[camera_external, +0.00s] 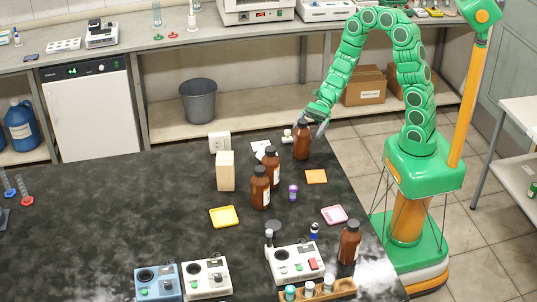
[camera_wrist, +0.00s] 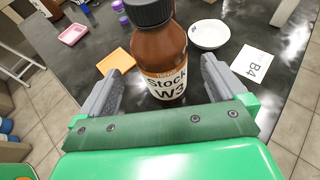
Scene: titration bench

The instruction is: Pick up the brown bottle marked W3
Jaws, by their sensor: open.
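The brown bottle marked W3 (camera_wrist: 160,60) stands upright on the dark bench top, with a black cap and a white label reading "Stock W3". In the external view the bottle (camera_external: 302,141) is near the back right edge of the bench, at the end of my green arm. My gripper (camera_wrist: 160,88) is open, with one grey finger on each side of the bottle's lower body. Gaps show between the fingers and the bottle, and I see no contact. In the external view my gripper (camera_external: 318,122) is partly hidden by the bottle.
Two other brown bottles (camera_external: 261,187) (camera_external: 271,165) stand to the left, and another (camera_external: 349,242) at the front right. An orange square (camera_wrist: 115,62) and a white dish (camera_wrist: 209,34) lie near W3.

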